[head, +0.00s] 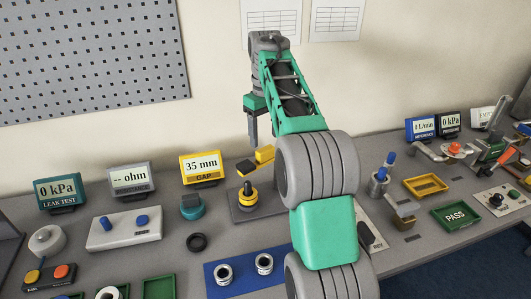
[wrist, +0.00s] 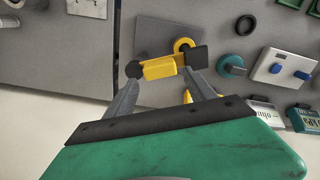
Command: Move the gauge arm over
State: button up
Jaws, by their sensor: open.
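The gauge stands on a grey plate (head: 236,212) below the yellow display (head: 202,167) reading "35 mm GAP". It has a yellow round base with a black knob (head: 247,188) and a yellow arm (head: 264,155) behind it. My gripper (head: 252,138) is above and behind the gauge, pointing down. The yellow ring of the base (wrist: 183,45) shows just beyond. I cannot tell whether a finger touches the arm.
A teal knob (head: 191,207) and a black ring (head: 197,242) lie left of the plate. A blue mat (head: 222,292) with metal fittings is in front. A yellow tray (head: 426,186) and a green PASS tray (head: 456,216) are at right. The wall is close behind.

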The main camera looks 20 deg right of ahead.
aim_at(265, 148)
notch_tip(265, 148, down, 6)
jog(key=shift+r+b, duration=0.1)
jog(key=shift+b, duration=0.8)
grip_shut()
